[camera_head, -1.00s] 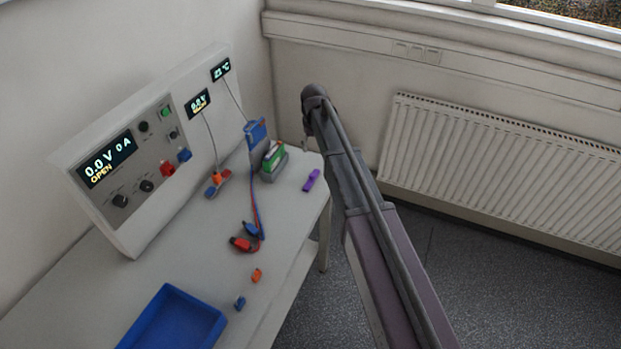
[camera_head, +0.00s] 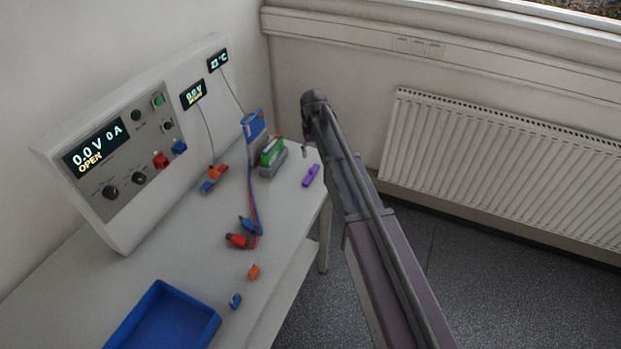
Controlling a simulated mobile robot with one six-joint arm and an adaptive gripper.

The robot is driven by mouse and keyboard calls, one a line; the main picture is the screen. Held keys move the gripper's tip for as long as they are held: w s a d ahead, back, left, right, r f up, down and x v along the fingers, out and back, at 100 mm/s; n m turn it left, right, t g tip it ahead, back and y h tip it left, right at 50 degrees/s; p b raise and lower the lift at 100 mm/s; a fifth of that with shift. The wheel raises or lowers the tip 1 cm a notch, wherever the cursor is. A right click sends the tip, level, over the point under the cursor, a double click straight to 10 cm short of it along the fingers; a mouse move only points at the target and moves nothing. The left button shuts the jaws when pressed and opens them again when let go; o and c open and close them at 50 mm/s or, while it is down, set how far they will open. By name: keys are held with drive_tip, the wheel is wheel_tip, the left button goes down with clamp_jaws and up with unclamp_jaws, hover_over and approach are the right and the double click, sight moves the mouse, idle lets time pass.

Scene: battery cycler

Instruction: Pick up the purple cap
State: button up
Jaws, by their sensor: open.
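The purple cap (camera_head: 311,175) is a small, narrow purple piece. It lies on the grey table (camera_head: 283,222) near the right edge, to the right of the green-topped block. My arm reaches in from the lower right and bends down at the far end of the table. Only a small part of my gripper (camera_head: 304,149) shows below the bend, above and slightly left of the cap in the picture; the arm hides most of it. My gripper is open and apart from the cap, with nothing seen in it.
A blue holder (camera_head: 254,127) and a green-topped block (camera_head: 272,152) stand left of the cap. Red and blue leads (camera_head: 242,240) lie mid-table. An orange cap (camera_head: 253,272), a blue cap (camera_head: 235,300) and a blue tray (camera_head: 165,318) are nearer. The cycler panel (camera_head: 120,160) stands left.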

sight(311, 169)
drive_tip(key=shift+f+b, duration=1.3)
drive_tip(key=shift+f, duration=0.35)
drive_tip(key=shift+s+a+f+b, duration=0.1)
drive_tip(key=shift+a+f+b, duration=0.05)
drive_tip(key=shift+f+b, duration=1.15)
drive_tip(key=shift+a+f+b, duration=0.15)
drive_tip(key=shift+f+b, duration=1.15)
clamp_jaws()
